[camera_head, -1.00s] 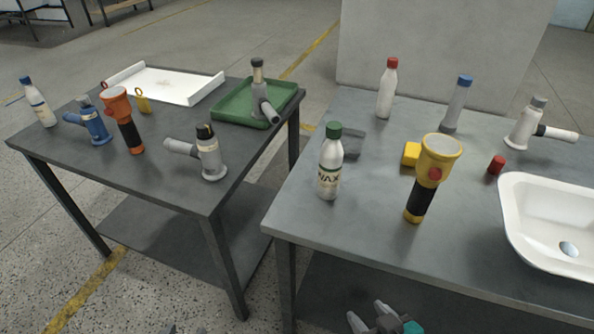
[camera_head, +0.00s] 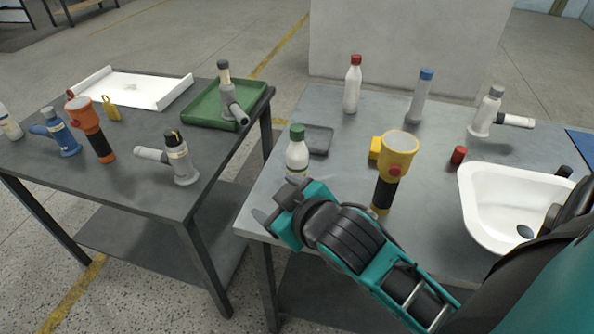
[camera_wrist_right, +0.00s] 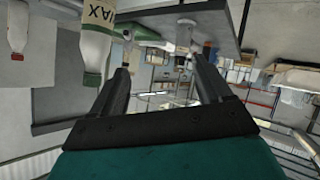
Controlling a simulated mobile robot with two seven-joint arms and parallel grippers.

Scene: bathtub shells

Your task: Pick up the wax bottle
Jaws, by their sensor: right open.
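The wax bottle (camera_head: 297,153), white with a green cap, stands upright near the left front of the right table. My right gripper (camera_head: 277,203) is in front of it, its arm coming in from the lower right and hiding the bottle's lower part. In the right wrist view, the bottle (camera_wrist_right: 97,35) appears upside down with its label partly cut off. It is left of the open right gripper (camera_wrist_right: 160,66), beside one finger and not between the fingers. My left gripper is not in view.
A yellow flashlight (camera_head: 394,160) stands to the bottle's right, close to my right arm. A grey tray (camera_head: 318,140) lies behind the bottle. A white basin (camera_head: 475,215) is at right. The left table holds several bottles, an orange flashlight (camera_head: 88,118) and a green tray (camera_head: 196,112).

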